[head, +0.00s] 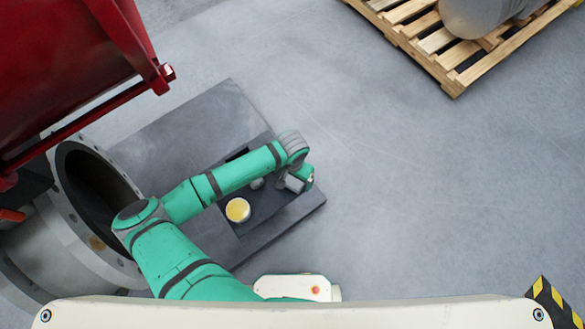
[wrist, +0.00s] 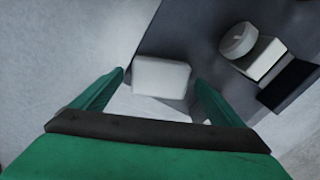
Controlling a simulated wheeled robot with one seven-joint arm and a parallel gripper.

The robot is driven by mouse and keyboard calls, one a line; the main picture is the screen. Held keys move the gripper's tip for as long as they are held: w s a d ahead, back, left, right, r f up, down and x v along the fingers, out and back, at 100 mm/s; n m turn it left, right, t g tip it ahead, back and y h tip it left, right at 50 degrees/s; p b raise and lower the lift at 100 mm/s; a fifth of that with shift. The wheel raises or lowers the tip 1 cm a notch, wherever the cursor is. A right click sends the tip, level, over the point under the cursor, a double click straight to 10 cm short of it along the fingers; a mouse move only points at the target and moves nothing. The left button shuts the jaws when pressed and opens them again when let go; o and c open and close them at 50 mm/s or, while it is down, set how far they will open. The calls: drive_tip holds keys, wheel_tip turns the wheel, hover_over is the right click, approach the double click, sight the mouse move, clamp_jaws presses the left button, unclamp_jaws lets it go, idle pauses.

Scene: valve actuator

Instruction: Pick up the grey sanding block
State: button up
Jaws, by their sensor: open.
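A pale grey block with rounded edges, which looks like the sanding block (wrist: 161,76), lies between the two green fingers of my gripper (wrist: 160,80) in the wrist view. The fingers are open, one on each side of it, with small gaps showing at the tips. Whether the fingers are down level with the block I cannot tell. In the head view my gripper (head: 300,181) is over the right part of the dark mat, and a grey block (head: 294,184) shows partly beside it.
A round tin with a yellow top (head: 238,210) stands on the dark mat (head: 200,120). A large flanged pipe (head: 85,220) is at left.

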drive_tip(key=c, duration=1.3)
drive_tip(key=shift+r, duration=0.1)
drive_tip(key=shift+c, duration=0.2)
